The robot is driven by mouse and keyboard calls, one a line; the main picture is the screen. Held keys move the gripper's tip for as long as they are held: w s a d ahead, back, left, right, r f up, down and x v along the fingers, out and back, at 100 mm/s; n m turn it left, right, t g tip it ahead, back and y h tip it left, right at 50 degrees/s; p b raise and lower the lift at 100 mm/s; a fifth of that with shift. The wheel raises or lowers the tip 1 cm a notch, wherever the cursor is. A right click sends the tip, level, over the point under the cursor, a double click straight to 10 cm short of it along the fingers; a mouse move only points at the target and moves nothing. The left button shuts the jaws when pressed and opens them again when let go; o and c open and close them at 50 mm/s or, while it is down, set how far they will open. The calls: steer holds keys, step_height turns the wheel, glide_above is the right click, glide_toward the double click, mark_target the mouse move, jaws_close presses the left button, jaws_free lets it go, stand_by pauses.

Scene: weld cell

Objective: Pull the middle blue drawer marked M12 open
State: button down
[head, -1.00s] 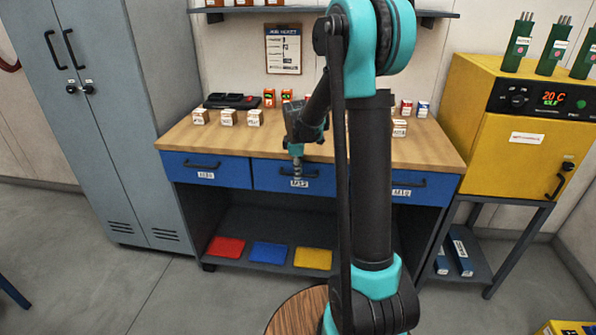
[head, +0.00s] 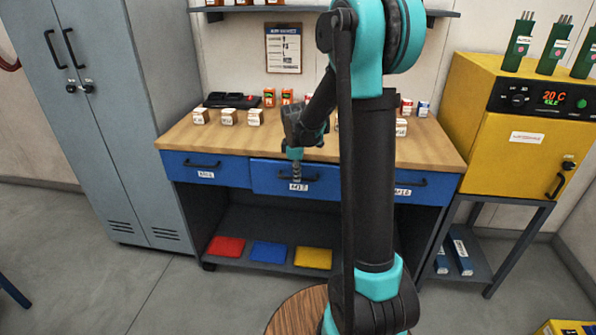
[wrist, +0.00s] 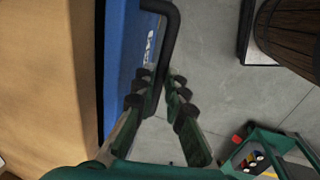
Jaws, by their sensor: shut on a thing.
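The middle blue drawer (head: 268,178), its label reading roughly M12, is in the bench between two other blue drawers. Its front stands slightly forward of the left one. In the wrist view its blue front (wrist: 124,45) shows beside the wooden top, with a dark gap between. Its black bar handle (wrist: 172,22) runs down between the fingers. My gripper (head: 296,178) is shut on this handle, and the wrist view shows its fingers (wrist: 158,80) on both sides of the bar. My arm hides the drawer's right part in the head view.
The left drawer (head: 228,170) and right drawer (head: 425,185) look closed. Small labelled boxes (head: 228,116) stand on the wooden top (head: 200,140). A grey locker (head: 120,130) is at left and a yellow oven (head: 520,150) at right. Floor in front is clear at left.

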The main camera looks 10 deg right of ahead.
steer(key=s+a, duration=0.4)
steer(key=s, duration=0.9)
steer(key=s+a, duration=0.4)
steer(key=s, duration=0.9)
steer(key=shift+a, duration=0.3)
steer(key=c, duration=1.9)
jaws_free()
steer(key=shift+o, duration=0.2)
steer(key=shift+r, duration=0.15)
step_height(320, 180, up, 12)
steer(key=s, duration=0.2)
steer(key=shift+a+f, duration=0.25)
steer(key=shift+a, duration=0.05)
steer(key=shift+s, duration=0.1)
